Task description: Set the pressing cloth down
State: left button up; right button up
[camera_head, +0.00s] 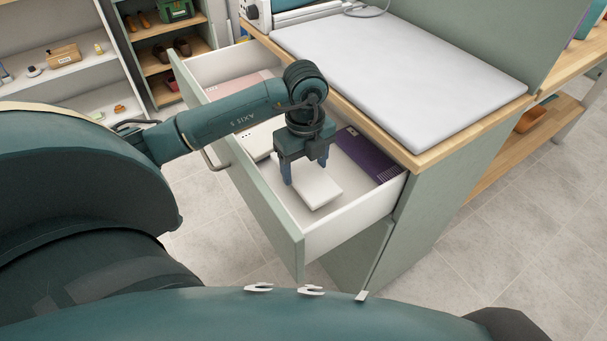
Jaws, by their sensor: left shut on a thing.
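A white folded cloth (318,189), which looks like the pressing cloth, is in the front part of the open drawer (272,218). My left gripper (306,172) points down into the drawer and is shut on this cloth at its far edge. I cannot tell whether the cloth rests on the drawer floor or hangs just above it. My right gripper is not in view.
In the drawer, a purple item (366,155) lies right of the cloth and a pale item (259,141) behind it. A pinkish item (240,86) lies further back. The cabinet top beside it carries a white pad (400,75). Shelves (90,98) stand at the back left.

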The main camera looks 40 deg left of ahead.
aim_at(305, 171)
pick_arm(q)
jog(key=shift+f, duration=1.9)
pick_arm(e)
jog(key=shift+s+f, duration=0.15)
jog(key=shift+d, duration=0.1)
pick_arm(q)
jog(key=shift+f+b, duration=0.15)
jog(key=shift+b, duration=0.15)
jog(key=o, duration=1)
jog(key=shift+c, duration=0.2)
jog(key=shift+r, duration=0.3)
notch_tip(305, 171, up, 12)
jog(key=shift+f+p, duration=0.1)
jog(key=shift+p, duration=0.65)
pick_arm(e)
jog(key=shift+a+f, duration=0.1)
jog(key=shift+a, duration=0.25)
